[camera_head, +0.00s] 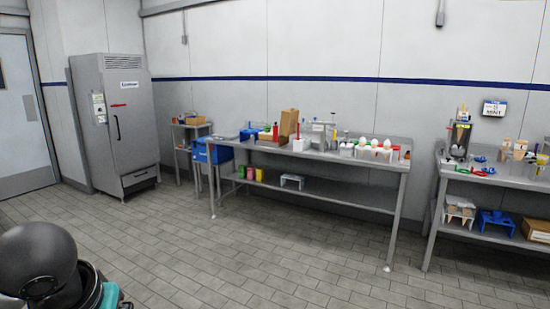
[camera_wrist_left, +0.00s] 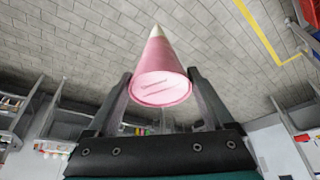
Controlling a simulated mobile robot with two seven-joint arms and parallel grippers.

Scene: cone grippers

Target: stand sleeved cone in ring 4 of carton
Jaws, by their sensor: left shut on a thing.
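The sleeved cone (camera_wrist_left: 160,84) has a pink paper sleeve and a pale tip. My left gripper (camera_wrist_left: 160,73) is shut on its sleeve, one dark finger on each side. In the left wrist view the sleeve's wide end faces the camera and the tip points up the picture, over the tiled floor. The cone does not show in the head view. My right gripper is in neither view. I cannot make out a carton with numbered rings; a brown cardboard box (camera_head: 288,122) stands on the middle steel table (camera_head: 345,163), too small to show any rings.
A tall grey freezer (camera_head: 118,138) stands at the left. The middle table carries a white rack (camera_head: 365,152) and several small items. A right table (camera_head: 492,179) holds cones (camera_head: 520,149), with a brown carton (camera_head: 537,229) on its lower shelf. The tiled floor (camera_head: 240,255) before the tables is clear.

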